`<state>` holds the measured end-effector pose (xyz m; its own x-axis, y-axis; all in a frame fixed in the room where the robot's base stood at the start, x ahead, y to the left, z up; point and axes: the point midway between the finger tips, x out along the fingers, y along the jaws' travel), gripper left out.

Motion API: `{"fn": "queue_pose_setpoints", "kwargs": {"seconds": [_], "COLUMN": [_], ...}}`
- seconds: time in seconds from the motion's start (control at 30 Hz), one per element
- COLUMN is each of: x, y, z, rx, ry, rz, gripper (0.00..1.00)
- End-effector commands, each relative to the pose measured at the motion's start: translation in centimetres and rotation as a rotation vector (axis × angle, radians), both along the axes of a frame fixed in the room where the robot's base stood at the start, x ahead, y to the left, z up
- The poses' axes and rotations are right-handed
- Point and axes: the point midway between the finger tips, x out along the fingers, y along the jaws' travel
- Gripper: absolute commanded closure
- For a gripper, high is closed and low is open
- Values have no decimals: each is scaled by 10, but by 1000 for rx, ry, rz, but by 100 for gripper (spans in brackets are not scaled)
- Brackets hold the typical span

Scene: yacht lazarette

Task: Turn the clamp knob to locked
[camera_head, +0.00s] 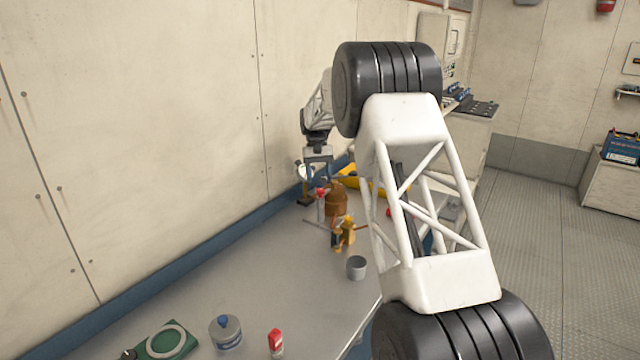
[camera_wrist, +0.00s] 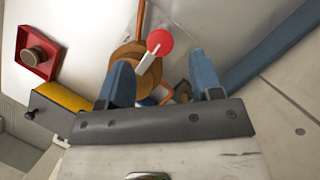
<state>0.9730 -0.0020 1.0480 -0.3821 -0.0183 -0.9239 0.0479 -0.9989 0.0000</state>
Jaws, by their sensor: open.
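A red round knob with a white bar (camera_wrist: 160,42), which looks like the clamp knob, shows in the wrist view in front of a copper-brown body (camera_wrist: 128,56). In the head view the small red knob (camera_head: 320,192) is beside the copper-brown pot-like body (camera_head: 337,199) on the bench. My gripper (camera_wrist: 163,76) has two blue fingers spread apart with nothing held between them. The knob appears just beyond the fingertips, apart from them. In the head view my gripper (camera_head: 318,168) is above the knob. Lock markings cannot be made out.
The bench (camera_head: 270,270) holds a grey cup (camera_head: 356,267), a brass-coloured fitting (camera_head: 345,232), a blue-topped jar (camera_head: 225,332), a red-and-white item (camera_head: 275,342) and a green board (camera_head: 167,340). A yellow object lies behind the pot. The wall runs close along the left.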

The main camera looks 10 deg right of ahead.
Motion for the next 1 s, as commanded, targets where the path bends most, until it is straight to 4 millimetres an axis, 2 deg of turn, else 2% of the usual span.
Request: {"fn": "queue_pose_setpoints", "kwargs": {"seconds": [0.1,0.3,0.77,1.0], "x": [6,13,14,4], "y": [0,1,1,0], "z": [15,31,35,44], "rx": [0,0,0,0], "ry": [-1,-1,-1,-12], "rz": [0,0,0,-1], "gripper": [41,41,41,41]}}
